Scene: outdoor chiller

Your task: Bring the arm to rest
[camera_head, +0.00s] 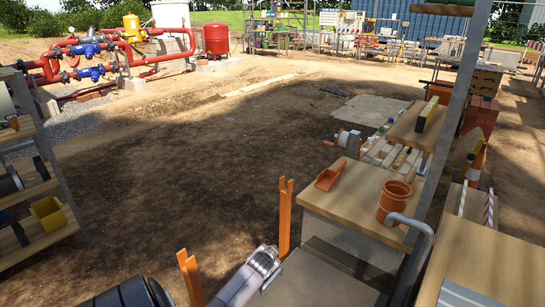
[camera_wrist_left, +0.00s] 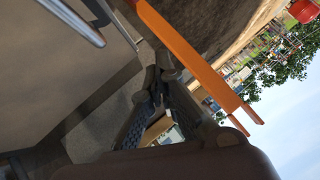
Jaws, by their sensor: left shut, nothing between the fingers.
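My left gripper (camera_wrist_left: 160,82) shows in the left wrist view, its dark fingers together with nothing held. An orange notched post (camera_wrist_left: 190,58) runs diagonally beside and beyond the fingers, apart from them in the picture; I cannot tell the true gap. In the head view, two orange posts with notched tops, one at the bottom centre (camera_head: 285,218) and one further left (camera_head: 189,279), stand on either side of a grey and silver arm link of mine (camera_head: 250,276). The left gripper itself is not visible in the head view. My right gripper is in neither view.
A wooden-topped bench (camera_head: 350,205) at right holds an orange scoop (camera_head: 329,177) and an orange pot (camera_head: 394,203). Shelves (camera_head: 45,190) stand at the left edge. Red pipework (camera_head: 100,55) is at the back left. The dirt ground (camera_head: 180,170) between is clear.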

